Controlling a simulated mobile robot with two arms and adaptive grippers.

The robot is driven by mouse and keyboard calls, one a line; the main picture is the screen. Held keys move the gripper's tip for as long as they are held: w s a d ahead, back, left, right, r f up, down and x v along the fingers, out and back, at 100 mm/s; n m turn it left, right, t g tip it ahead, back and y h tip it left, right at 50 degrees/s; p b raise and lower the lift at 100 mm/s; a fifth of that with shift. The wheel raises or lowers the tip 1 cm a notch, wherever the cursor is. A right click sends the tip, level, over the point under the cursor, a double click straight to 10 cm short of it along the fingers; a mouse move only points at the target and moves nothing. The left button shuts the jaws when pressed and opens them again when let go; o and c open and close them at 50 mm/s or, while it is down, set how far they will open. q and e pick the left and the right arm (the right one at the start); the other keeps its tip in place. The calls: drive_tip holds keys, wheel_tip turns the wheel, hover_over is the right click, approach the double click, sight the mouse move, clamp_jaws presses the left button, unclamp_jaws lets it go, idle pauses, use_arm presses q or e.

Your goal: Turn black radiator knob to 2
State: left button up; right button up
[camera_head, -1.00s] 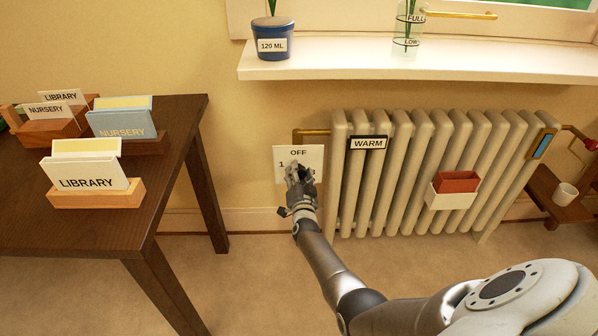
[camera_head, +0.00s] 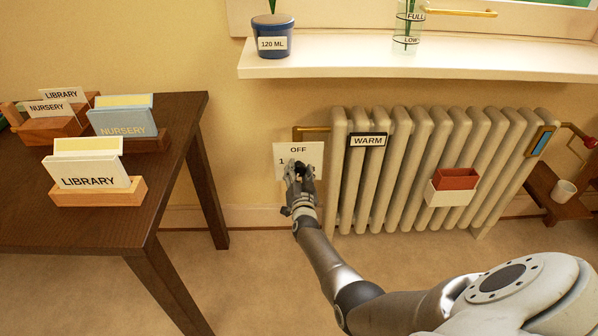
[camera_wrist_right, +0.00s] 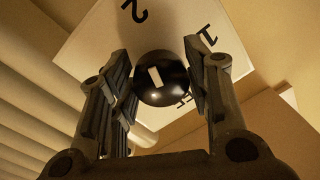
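The black radiator knob (camera_wrist_right: 163,92) is round and glossy with a short white bar on its face. It sits on a white plate (camera_head: 283,151) marked OFF at the top and 1 at the left. The right wrist view also shows a 2 on this plate (camera_wrist_right: 97,52), and the white bar slants roughly towards it. My right gripper (camera_wrist_right: 161,80) has one finger on each side of the knob, both appearing to meet its edges. My left gripper is not in view.
A windowsill (camera_head: 420,62) juts out above. A dark table (camera_head: 105,220) with card holders stands at the left. The floor between is clear.

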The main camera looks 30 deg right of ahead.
drive_tip(key=shift+o, duration=1.5)
drive_tip(key=shift+s, duration=0.1)
drive_tip(key=v, duration=1.2)
